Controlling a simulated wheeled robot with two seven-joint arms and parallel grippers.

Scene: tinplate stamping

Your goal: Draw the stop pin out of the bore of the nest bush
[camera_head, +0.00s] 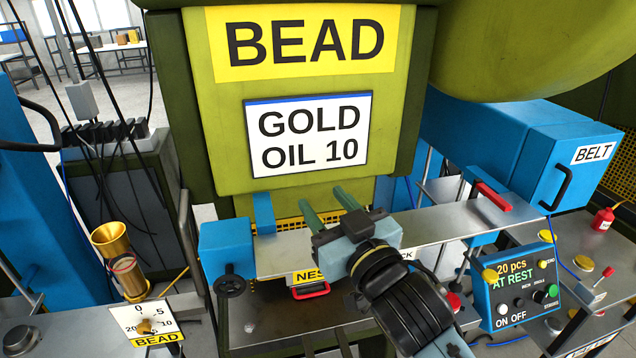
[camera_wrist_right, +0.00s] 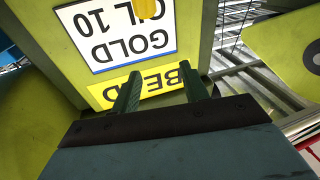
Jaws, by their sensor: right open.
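My right gripper (camera_head: 328,207) reaches in from the lower right and is open. Its two green fingers stand apart over the steel plate, in front of the olive press, with nothing seen between them. The fingers also show in the right wrist view (camera_wrist_right: 160,85), against the press's signs. A yellow nest label (camera_head: 305,277) is on the plate's front edge, partly hidden by my gripper. I cannot make out the stop pin or the nest bush; my gripper and wrist cover part of that area. My left gripper is not in view.
The olive press (camera_head: 300,185) hangs over the steel plate (camera_head: 440,226). A blue block (camera_head: 226,250) with a black knob closes the plate's left end. A red handle (camera_head: 493,196) lies at right. A control box (camera_head: 517,290) and brass funnel (camera_head: 110,240) flank the area.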

